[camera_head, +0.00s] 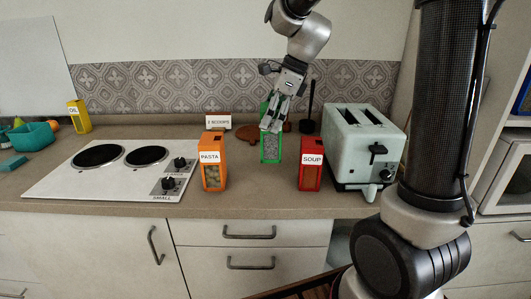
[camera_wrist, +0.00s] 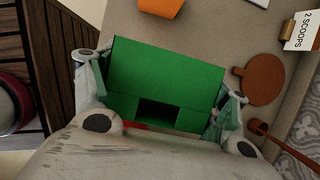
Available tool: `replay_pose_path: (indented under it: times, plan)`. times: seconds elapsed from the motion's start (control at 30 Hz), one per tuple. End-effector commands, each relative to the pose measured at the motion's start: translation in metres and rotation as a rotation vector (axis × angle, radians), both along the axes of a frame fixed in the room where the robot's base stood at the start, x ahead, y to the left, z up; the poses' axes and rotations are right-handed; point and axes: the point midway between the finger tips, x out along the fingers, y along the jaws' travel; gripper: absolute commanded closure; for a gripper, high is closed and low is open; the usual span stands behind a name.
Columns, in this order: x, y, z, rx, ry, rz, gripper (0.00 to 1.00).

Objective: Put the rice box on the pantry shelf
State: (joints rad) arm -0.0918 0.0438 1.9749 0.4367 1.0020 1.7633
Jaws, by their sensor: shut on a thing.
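A green box (camera_head: 271,149) with a clear front window showing pale grains is at the counter's back, between the boxes marked PASTA and SOUP. Its label is not visible; it looks like the rice box. My gripper (camera_head: 273,117) comes down on it from above and is shut on its upper part. In the wrist view the green top (camera_wrist: 165,72), with a dark square opening, sits between my two fingers (camera_wrist: 160,92). I cannot tell whether the box touches the counter. I cannot identify the pantry shelf for sure.
The orange PASTA box (camera_head: 213,170) stands left, the red SOUP box (camera_head: 311,172) right, and a toaster (camera_head: 362,145) beyond it. A card reading 2 SCOOPS (camera_head: 217,121) stands behind. A stove top (camera_head: 115,170) lies left. Dark wooden slats (camera_wrist: 22,65) show at the wrist view's left.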

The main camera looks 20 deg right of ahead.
Motion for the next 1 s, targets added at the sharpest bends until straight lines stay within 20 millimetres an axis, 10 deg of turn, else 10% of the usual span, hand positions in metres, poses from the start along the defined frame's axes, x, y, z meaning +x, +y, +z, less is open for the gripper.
replay_pose_path:
  times: [0.53, 0.93, 0.97, 1.0]
  plan:
    - [0.000, 0.000, -0.074, 0.000, 0.002, 0.002, 0.62]
    - [0.000, 0.000, -0.081, 0.000, -0.001, 0.002, 0.62]
    - [0.000, 0.000, -0.081, 0.000, 0.000, 0.003, 0.19]
    - [0.000, 0.000, -0.081, 0.000, 0.000, 0.003, 0.12]
